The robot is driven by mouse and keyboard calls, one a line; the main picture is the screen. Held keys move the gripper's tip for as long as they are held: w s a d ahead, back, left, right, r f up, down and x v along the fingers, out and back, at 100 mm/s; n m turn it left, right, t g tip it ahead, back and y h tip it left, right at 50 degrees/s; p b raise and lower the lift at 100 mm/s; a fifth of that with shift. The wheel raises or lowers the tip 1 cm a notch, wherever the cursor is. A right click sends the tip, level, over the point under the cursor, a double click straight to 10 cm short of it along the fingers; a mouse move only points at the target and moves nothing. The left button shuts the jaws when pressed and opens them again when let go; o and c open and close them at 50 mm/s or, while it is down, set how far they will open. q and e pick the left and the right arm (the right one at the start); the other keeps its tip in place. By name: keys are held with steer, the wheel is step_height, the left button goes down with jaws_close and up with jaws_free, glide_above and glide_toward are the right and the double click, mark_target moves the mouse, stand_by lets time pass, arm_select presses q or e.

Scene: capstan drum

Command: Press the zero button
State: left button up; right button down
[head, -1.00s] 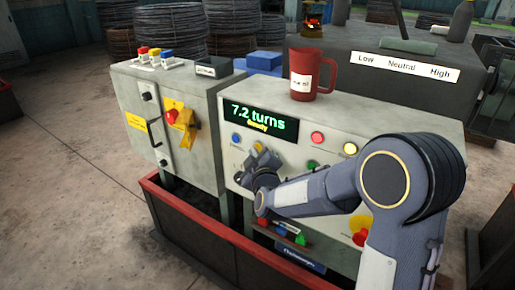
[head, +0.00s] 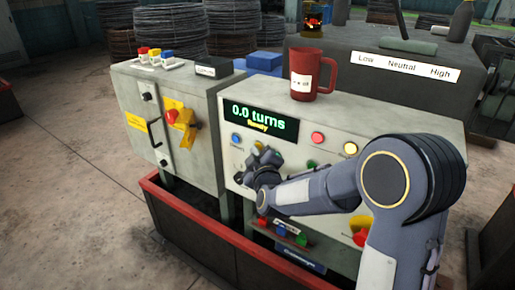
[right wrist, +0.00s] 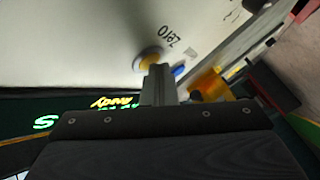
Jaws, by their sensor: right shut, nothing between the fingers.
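The zero button (right wrist: 148,60) is a round amber button in a pale ring, beside the printed word "zero" on the panel in the right wrist view. My right gripper (right wrist: 158,78) is shut and empty, with its tips right at the button; I cannot tell whether they touch it. In the head view the right gripper (head: 256,160) is against the panel front, below the display, and largely hides the button. The display (head: 261,121) reads "0.0 turns" and "Ready". My left gripper is not in view.
The panel also carries a blue button (head: 235,139), a red button (head: 318,138) and a yellow button (head: 350,148). A red mug (head: 306,75) stands on top of the console. A grey cabinet (head: 185,95) with a yellow-and-red switch stands to the left.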

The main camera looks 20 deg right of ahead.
steer(key=shift+s+a, duration=0.5)
steer(key=shift+a, duration=0.1)
steer(key=s+a, duration=0.1)
steer(key=a, duration=0.1)
steer(key=s+a+p, duration=0.1)
steer(key=s+a, duration=0.1)
stand_by(0.4)
stand_by(0.6)
